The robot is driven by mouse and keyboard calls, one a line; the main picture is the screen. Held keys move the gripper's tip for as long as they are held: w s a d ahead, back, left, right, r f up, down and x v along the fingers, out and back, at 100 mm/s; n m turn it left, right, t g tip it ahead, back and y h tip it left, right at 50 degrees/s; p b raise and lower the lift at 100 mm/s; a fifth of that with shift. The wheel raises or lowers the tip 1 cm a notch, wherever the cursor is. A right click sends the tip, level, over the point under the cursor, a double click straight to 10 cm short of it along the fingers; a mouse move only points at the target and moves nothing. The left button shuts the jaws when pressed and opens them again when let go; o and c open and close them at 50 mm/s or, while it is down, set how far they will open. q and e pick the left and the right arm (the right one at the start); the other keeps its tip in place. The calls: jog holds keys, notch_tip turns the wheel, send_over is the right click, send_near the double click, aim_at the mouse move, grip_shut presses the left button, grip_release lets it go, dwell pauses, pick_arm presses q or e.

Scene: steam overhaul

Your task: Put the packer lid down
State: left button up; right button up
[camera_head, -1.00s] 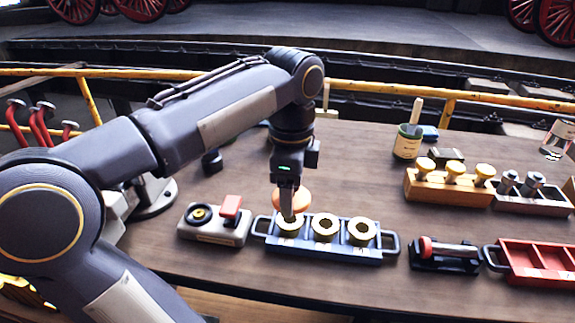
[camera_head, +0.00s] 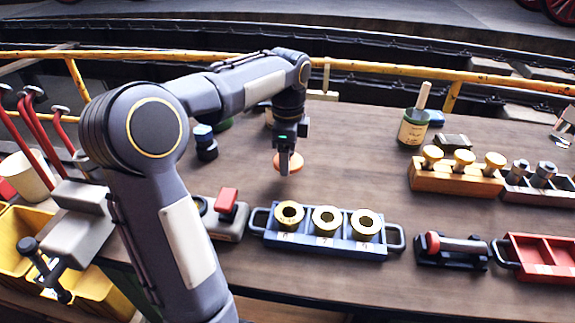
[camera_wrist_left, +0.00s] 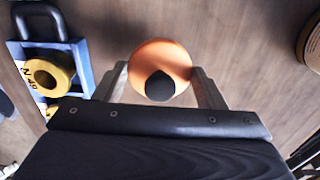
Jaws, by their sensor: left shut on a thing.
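The packer lid is a round orange disc (camera_head: 289,163) with a dark knob, seen from above in the left wrist view (camera_wrist_left: 160,60). My left gripper (camera_head: 287,168) is shut on it, with a finger on either side. In the head view the lid hangs over the wooden table, behind the blue tray (camera_head: 262,231). In the left wrist view the tray (camera_wrist_left: 88,62) lies off to the left with a brass ring (camera_wrist_left: 48,75) in it. Whether the lid touches the table is hard to tell. My right gripper is not in view.
The blue tray holds three brass rings (camera_head: 326,219). A grey box with a red lever (camera_head: 227,199) stands left of it. A wooden block with brass knobs (camera_head: 455,178), a green pot with a brush (camera_head: 412,128) and a red tray (camera_head: 545,272) are to the right. The table between is clear.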

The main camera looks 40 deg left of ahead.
pick_arm(q)
jog(key=shift+w+a+f, duration=0.2)
jog(key=shift+w+f, duration=0.05)
jog(key=shift+f, duration=0.2)
jog(key=shift+w+a+f, duration=0.15)
jog(key=shift+f, duration=1.6)
jog(key=shift+f+b, duration=0.1)
jog(key=shift+b, duration=0.25)
jog(key=o, duration=1)
notch_tip(320, 180, up, 12)
jog(key=shift+r+p, duration=0.15)
jog(key=shift+p, duration=1.1)
